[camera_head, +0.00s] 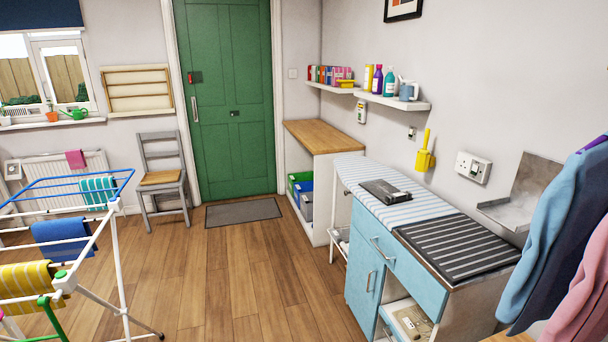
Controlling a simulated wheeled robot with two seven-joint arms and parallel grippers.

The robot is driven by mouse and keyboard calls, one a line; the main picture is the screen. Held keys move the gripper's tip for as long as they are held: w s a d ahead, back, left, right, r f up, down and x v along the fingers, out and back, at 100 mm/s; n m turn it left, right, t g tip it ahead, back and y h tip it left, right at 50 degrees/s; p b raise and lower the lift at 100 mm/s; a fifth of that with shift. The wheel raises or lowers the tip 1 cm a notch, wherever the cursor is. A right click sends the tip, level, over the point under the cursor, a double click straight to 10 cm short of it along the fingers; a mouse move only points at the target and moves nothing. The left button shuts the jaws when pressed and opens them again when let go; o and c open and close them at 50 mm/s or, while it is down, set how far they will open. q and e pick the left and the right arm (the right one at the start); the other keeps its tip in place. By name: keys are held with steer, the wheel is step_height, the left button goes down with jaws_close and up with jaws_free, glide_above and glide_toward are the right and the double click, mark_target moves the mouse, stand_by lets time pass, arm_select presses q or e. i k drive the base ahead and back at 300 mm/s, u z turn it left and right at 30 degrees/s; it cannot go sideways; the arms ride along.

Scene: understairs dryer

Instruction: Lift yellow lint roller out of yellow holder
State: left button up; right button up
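The yellow lint roller (427,138) stands upright in the yellow holder (425,160), which is fixed to the right-hand wall above the ironing surface. Its handle sticks up out of the holder; its lower part is hidden inside. Neither of my grippers shows in the head view.
Below the holder is a blue cabinet (364,261) with a striped ironing surface (416,205), a dark flat item (386,191) and a dark striped mat (458,247). A metal bracket (511,211) and hanging clothes (553,235) are at right. The wooden floor (235,275) is clear; a drying rack (118,265) stands left.

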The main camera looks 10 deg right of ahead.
mark_target(424, 151)
steer(key=i, duration=3.65)
steer(key=z, duration=1.8)
